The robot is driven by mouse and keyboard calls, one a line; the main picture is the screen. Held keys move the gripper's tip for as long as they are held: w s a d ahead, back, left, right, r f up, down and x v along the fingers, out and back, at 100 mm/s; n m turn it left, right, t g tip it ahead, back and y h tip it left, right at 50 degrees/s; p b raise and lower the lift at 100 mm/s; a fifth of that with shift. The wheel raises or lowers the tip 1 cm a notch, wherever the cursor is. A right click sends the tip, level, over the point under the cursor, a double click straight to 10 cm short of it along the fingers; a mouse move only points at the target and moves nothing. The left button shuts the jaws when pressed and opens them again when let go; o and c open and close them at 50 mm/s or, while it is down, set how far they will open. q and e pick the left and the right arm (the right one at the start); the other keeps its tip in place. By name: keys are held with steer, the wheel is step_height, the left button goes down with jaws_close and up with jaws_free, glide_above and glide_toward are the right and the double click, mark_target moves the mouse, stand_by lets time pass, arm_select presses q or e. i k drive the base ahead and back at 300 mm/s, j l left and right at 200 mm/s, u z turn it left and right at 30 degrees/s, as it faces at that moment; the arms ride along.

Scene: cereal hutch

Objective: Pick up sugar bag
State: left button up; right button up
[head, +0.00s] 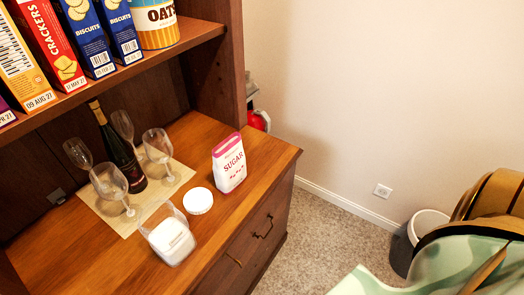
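The sugar bag (229,164) is white with a pink top and the word SUGAR on its front. It stands upright on the wooden hutch counter (266,157), near the counter's right end and front edge. Nothing touches it that I can see. Neither of my grippers shows in the head view.
Left of the bag are a round white lid (198,201), a clear container with white contents (170,238), a dark bottle (121,150) and several glasses on a mat (112,216). A shelf (130,72) with boxes overhangs the back.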

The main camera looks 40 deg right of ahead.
mark_target(229, 168)
steer(key=z, duration=0.8)
